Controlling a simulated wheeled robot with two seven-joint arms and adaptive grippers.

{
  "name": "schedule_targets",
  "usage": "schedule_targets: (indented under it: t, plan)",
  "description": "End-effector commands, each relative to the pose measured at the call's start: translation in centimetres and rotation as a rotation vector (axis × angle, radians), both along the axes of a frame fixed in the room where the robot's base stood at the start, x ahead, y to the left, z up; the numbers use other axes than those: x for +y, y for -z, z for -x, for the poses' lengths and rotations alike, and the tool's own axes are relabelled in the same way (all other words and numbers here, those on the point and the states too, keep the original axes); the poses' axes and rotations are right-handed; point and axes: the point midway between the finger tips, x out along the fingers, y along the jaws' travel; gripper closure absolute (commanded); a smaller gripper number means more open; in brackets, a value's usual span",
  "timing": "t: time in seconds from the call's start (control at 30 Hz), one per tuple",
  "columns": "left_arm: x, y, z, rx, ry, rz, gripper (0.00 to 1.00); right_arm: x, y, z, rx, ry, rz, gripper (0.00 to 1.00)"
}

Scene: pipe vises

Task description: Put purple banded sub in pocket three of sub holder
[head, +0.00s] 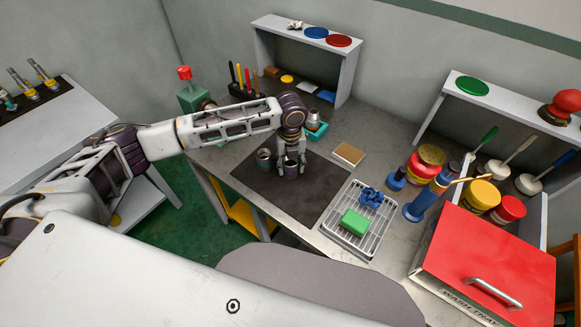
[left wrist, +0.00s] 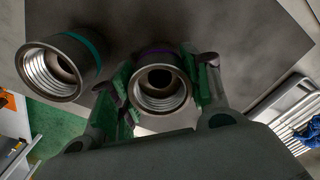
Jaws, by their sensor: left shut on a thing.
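The purple banded sub (left wrist: 161,92) is a short metal threaded tube with a thin purple band. It sits between the fingers of my left gripper (head: 291,170), which is shut on it over the dark mat. In the head view the fingers largely hide it. A second sub (left wrist: 62,66), with a teal band, stands beside it, apart from the fingers; it also shows in the head view (head: 263,158). My right gripper is not in view.
The dark mat (head: 298,202) lies on the grey workbench. A teal holder (head: 317,133) with a metal piece stands behind my gripper. A wire tray (head: 338,238) with a green block and blue cloth lies to the right.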

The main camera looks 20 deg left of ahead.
Motion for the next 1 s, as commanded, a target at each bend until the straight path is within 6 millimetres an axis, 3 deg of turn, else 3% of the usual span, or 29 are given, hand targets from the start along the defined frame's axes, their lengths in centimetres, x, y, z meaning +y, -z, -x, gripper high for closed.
schedule_targets:
  t: [0.37, 1.0]
  plan:
    - [0.0, -1.3, -0.1, -0.003, 0.000, 0.001, 0.84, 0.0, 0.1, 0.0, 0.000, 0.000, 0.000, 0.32]
    - [0.0, -9.4, -0.1, -0.002, -0.001, 0.001, 0.84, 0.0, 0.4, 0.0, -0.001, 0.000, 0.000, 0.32]
